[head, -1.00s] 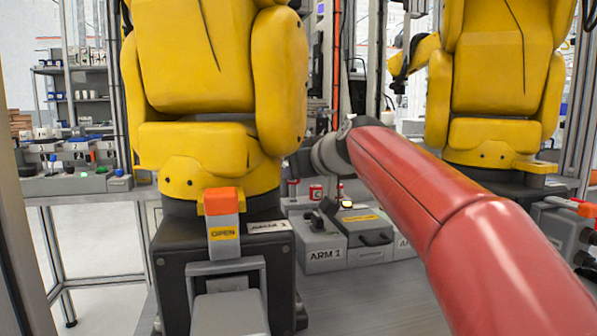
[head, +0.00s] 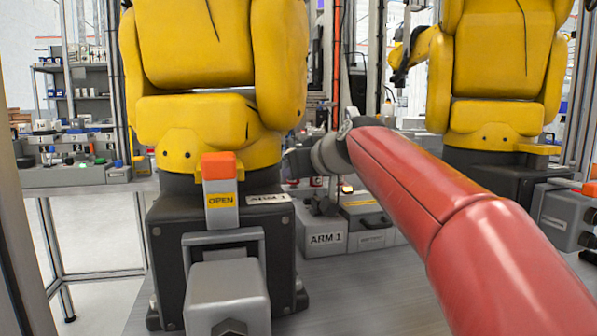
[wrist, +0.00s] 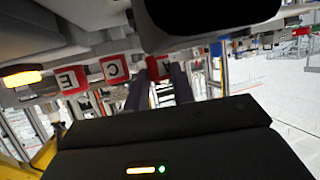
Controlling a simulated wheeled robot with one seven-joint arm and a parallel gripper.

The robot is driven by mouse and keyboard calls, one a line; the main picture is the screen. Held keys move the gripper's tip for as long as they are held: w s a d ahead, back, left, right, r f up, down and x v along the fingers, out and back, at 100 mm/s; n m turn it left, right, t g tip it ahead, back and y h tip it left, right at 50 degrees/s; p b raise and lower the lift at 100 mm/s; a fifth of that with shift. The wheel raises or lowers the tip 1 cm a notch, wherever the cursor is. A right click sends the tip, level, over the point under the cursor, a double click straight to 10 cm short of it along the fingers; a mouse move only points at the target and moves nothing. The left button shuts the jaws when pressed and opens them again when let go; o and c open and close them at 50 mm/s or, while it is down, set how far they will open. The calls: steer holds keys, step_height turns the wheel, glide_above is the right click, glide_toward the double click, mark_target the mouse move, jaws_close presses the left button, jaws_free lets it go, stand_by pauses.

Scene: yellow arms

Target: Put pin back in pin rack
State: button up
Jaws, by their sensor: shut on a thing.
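My gripper shows in the wrist view (wrist: 160,85), with two grey fingers pointing up the picture from a dark body. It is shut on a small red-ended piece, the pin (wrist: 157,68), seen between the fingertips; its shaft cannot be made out. Red square tags with white letters C (wrist: 115,69) and E (wrist: 71,80) stand left of the fingers, along a grey unit (wrist: 60,50) with a lit amber lamp. I cannot tell whether this is the pin rack. In the head view my red arm reaches in from the lower right, and the fingers and pin are hidden.
A yellow robot arm (head: 205,60) on a dark base stands left, with an OPEN lever (head: 221,205) in front. A grey ARM 1 box (head: 322,237) is beside it. Another yellow arm (head: 500,55) stands right. A bench (head: 75,178) is far left.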

steer(key=shift+f, duration=0.4)
steer(key=o, duration=1)
steer(key=shift+f, duration=0.1)
steer(key=shift+o, duration=0.2)
steer(key=shift+b+v, duration=0.6)
steer(key=shift+v, duration=3.4)
